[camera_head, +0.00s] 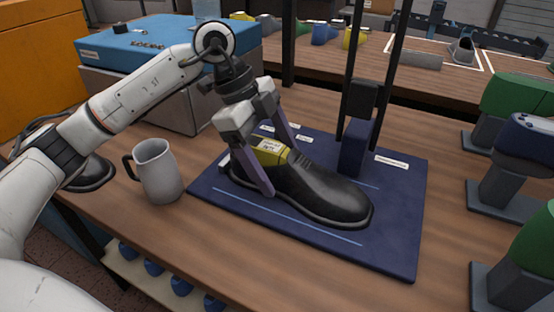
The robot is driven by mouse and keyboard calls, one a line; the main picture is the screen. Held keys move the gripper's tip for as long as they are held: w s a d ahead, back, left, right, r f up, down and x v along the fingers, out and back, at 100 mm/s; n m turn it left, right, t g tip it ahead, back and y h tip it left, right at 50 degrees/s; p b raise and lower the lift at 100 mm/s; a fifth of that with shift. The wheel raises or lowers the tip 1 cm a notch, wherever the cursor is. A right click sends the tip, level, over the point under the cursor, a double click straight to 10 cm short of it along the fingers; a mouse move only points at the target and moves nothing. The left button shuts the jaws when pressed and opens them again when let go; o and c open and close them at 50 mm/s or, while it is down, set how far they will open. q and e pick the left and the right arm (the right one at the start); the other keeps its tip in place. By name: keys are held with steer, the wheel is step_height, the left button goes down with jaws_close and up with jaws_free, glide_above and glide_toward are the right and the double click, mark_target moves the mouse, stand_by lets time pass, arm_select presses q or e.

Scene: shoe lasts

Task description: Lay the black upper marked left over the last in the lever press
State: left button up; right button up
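The black upper (319,191) lies toe to the lower right on the blue base plate (393,236) of the lever press. The yellow last (272,151), with a white label, shows in the mouth of the upper; the rest of it is hidden. The label's words are too small to read surely. My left gripper (280,168) reaches down from above, one finger on each side of the upper behind its instep, and looks shut on it. The far fingertip is partly hidden. The press's dark post (356,147) stands behind the upper. My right gripper is not in view.
A grey mug (157,172) stands left of the plate. Another black shoe or upper (91,175) lies at the far left, partly behind my arm. A blue-topped box (168,42) is behind. Green and blue lasts on stands (502,187) line the right.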

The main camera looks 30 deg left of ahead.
arm_select(q)
steer(key=p+v, duration=0.1)
steer(key=v, duration=0.9)
steer(key=shift+a+r, duration=0.1)
steer(key=shift+r, duration=0.05)
steer(key=shift+s, duration=0.1)
